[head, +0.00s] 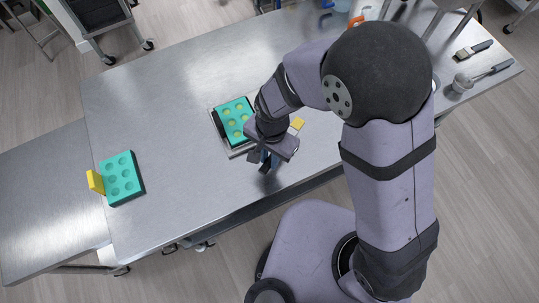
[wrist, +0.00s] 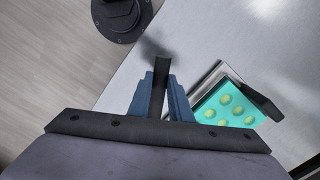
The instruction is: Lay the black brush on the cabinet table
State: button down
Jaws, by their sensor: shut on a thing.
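My gripper (wrist: 160,98) is shut on a narrow black thing (wrist: 161,70), which looks like the black brush. Its far end sticks out past the blue fingers, above the steel table; the rest is hidden between the jaws. In the head view my gripper (head: 265,160) is near the table's front edge, just in front of the filled teal mould, and the held thing shows only as a small dark tip. A large steel table (head: 160,95) fills the middle. A lower steel surface (head: 40,190) adjoins it at the left. I cannot tell which is the cabinet table.
A teal mould with yellow-green fillings (head: 236,118) sits on a metal tray beside my gripper. Another teal mould (head: 121,178) and a yellow piece (head: 95,181) are at the left. Another brush (head: 473,50) and a metal tool (head: 480,76) lie far right. The table's left middle is clear.

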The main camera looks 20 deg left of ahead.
jog(key=shift+f+b, duration=1.3)
jog(key=shift+f, duration=0.95)
jog(key=c, duration=1.5)
grip_release()
jog(key=shift+c, duration=0.2)
jog(key=shift+r, duration=0.1)
jog(key=shift+w+r+b, duration=0.15)
jog(key=shift+r+b, duration=0.6)
jog(key=shift+r, duration=2.85)
